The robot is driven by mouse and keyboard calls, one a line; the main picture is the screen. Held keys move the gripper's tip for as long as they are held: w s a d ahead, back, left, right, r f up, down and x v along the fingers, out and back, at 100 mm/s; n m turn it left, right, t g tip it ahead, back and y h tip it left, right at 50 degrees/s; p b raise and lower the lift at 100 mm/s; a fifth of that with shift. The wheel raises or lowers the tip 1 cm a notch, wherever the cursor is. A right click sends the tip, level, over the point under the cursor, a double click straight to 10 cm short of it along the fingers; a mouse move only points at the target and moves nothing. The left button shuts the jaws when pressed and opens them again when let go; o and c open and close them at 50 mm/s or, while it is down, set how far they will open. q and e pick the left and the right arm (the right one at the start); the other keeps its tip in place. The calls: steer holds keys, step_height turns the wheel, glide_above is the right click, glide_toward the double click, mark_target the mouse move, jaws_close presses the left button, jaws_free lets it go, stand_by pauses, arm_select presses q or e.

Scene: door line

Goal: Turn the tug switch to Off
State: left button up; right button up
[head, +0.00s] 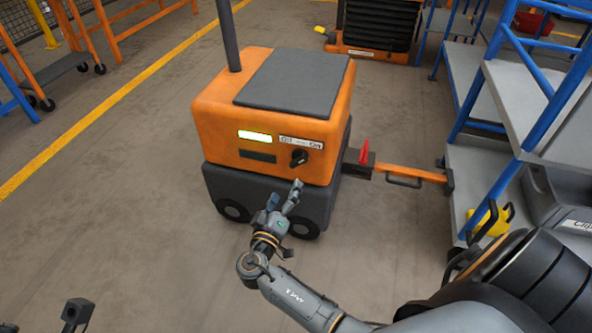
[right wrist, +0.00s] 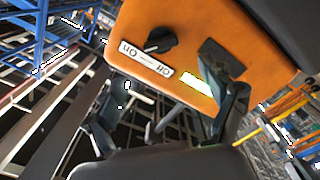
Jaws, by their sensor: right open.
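The tug (head: 215,107) is an orange box on a dark wheeled base. Its switch (head: 298,157) is a black knob on the front, under a white label (head: 302,142) with Off at left and On at right. In the right wrist view, the switch (right wrist: 160,41) and label (right wrist: 147,61) appear upside down; its pointer seems to face On. My right gripper (head: 285,192) is open and empty, below and in front of the switch, apart from it. Its fingers (right wrist: 168,95) also show in the right wrist view. Dark parts, apparently my left gripper (head: 75,312), show at bottom left.
A lit display (head: 254,136) is left of the switch. An orange tow bar (head: 408,172) with a red lever (head: 364,152) reaches toward a blue-framed grey shelf cart (head: 480,165) at right. The floor left of the tug is clear.

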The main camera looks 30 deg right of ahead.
mark_target(297, 164)
steer(key=b+x, duration=0.1)
steer(key=x, duration=0.8)
steer(key=shift+w+d+f+b, duration=0.1)
steer(key=shift+w+d+b, duration=0.1)
steer(key=shift+b, duration=0.15)
steer(key=shift+w+d, duration=0.25)
steer(key=c, duration=1.1)
steer(key=shift+c, duration=0.2)
